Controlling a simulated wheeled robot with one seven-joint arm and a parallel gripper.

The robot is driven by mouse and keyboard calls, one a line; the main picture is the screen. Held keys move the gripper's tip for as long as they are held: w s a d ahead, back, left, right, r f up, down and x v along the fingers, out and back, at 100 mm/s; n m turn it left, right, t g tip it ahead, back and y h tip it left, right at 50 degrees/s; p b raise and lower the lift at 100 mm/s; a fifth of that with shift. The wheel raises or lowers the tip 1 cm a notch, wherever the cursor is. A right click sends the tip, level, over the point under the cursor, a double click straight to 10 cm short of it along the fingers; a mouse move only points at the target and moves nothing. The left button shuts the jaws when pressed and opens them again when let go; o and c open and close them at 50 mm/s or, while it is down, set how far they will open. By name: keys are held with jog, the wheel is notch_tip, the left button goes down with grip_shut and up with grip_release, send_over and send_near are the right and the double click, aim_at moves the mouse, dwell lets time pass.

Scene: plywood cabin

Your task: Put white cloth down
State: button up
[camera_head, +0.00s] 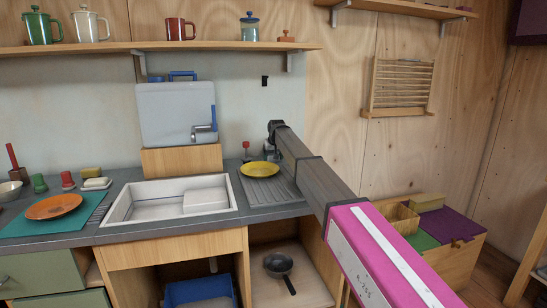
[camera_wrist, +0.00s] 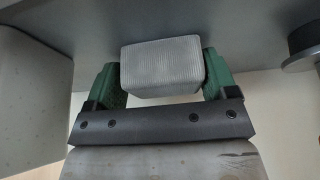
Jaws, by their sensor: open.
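A pale grey, finely ribbed block-shaped thing (camera_wrist: 162,67), which looks like the folded white cloth, sits between the green fingers of my gripper (camera_wrist: 163,76) in the wrist view. The fingers are open on either side of it, very close to its ends. It appears to rest against a grey surface; I cannot tell for certain that it touches. In the head view my arm reaches to the back of the counter, right of the sink, and hides most of the gripper and the cloth.
A yellow plate (camera_head: 260,169) lies on the ribbed drainboard (camera_head: 284,190), close to my arm. The sink (camera_head: 150,205) is to its left. An orange plate (camera_head: 54,206) lies on a teal mat (camera_head: 22,226). A shelf (camera_head: 215,47) with mugs hangs above.

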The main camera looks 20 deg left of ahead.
jog(key=shift+s+a+f, duration=0.25)
jog(key=shift+s+f, duration=0.1)
jog(key=shift+f, duration=0.1)
jog(key=shift+r, duration=0.25)
jog(key=v, duration=1.2)
jog(key=shift+w+r, duration=0.35)
jog(key=shift+r, duration=0.05)
